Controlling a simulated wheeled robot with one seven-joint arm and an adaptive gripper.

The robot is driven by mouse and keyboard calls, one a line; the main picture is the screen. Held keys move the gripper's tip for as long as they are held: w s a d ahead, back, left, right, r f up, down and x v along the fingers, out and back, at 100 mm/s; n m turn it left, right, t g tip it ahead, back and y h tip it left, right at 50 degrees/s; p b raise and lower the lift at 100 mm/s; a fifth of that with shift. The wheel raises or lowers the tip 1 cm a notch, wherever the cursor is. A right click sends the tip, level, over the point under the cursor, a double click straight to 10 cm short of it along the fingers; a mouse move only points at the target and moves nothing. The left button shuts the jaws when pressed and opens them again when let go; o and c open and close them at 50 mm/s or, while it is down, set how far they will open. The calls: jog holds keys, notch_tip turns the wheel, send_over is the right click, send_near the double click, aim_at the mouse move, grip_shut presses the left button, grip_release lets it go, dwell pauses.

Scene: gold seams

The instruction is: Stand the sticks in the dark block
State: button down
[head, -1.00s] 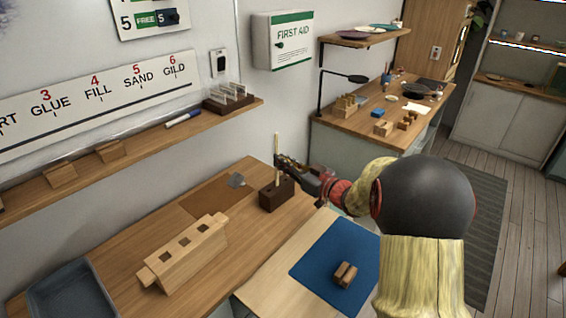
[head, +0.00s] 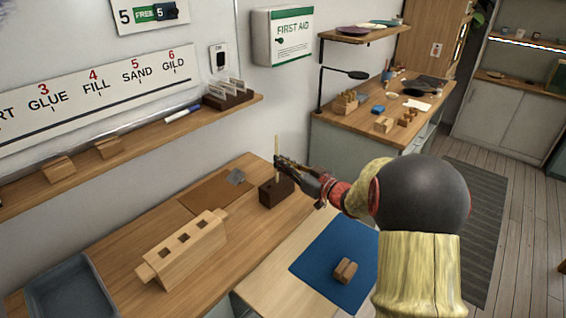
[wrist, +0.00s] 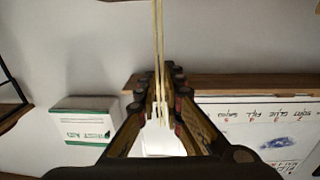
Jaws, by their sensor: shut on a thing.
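The dark block (head: 274,194) stands on the wooden bench in the head view. My gripper (head: 281,162) is just above it, shut on a thin pale stick (head: 277,145) held upright. The stick's lower end is over or at the block's top; I cannot tell whether it is in a hole. In the wrist view, pale thin lines of stick (wrist: 157,45) run up from between the fingertips (wrist: 160,105); they look like two side by side, but I cannot be sure. A dark edge at the top of that view may be the block.
A pale wooden holder with square holes (head: 185,250) stands left on the bench, near a grey tray (head: 70,290) and a brown mat (head: 212,190). A blue mat (head: 320,265) with small brown pieces (head: 345,271) lies in front. A wall shelf (head: 130,150) runs behind.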

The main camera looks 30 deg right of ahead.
jog(key=shift+f, duration=0.1)
dwell(0.3)
jog(key=c, duration=1.8)
grip_release()
jog(key=shift+c, duration=0.2)
jog(key=v, duration=0.9)
notch_tip(320, 180, up, 6)
dwell(0.3)
